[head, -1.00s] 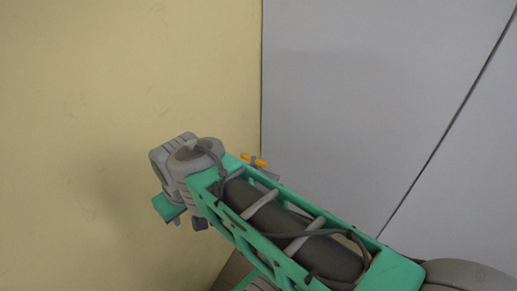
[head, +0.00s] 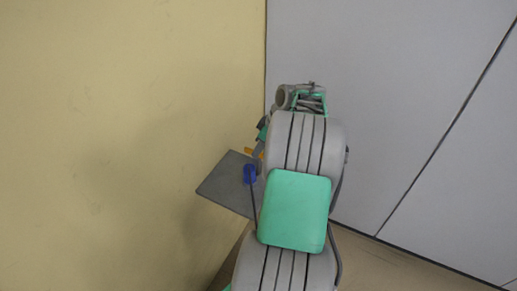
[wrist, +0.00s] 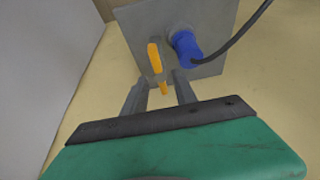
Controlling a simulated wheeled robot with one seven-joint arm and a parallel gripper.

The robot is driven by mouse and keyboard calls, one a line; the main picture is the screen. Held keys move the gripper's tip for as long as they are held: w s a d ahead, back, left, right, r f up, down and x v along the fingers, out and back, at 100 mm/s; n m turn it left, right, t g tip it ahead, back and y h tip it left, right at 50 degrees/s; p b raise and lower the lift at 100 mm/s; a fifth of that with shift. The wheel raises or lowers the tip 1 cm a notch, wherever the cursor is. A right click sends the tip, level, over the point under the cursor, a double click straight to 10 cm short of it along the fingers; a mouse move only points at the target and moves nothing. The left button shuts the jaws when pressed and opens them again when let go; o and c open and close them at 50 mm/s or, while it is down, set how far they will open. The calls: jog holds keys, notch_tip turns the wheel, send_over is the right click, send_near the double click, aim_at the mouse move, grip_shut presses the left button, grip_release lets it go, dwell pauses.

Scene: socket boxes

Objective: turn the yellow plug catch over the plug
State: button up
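The yellow catch (wrist: 155,57) is a narrow bar on a grey plate (wrist: 138,27) in the wrist view; its near end reaches down between my fingertips. The blue plug (wrist: 186,47) sits on the plate just right of the catch, with a dark cable running off to the upper right. My gripper (wrist: 161,82) is open, with one finger on each side of the catch's near end. I cannot tell whether either finger touches it. In the head view the plug (head: 249,174) and part of the catch (head: 248,151) show left of my arm, which hides most of the gripper.
A yellowish wall (head: 120,130) stands on the left and grey panels (head: 380,100) on the right, meeting in a corner behind my arm. The plug's cable hangs down beside my arm. Brown floor (head: 375,262) shows at the lower right.

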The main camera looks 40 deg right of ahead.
jog(key=shift+x, duration=0.9)
jog(key=shift+c, duration=0.2)
grip_shut()
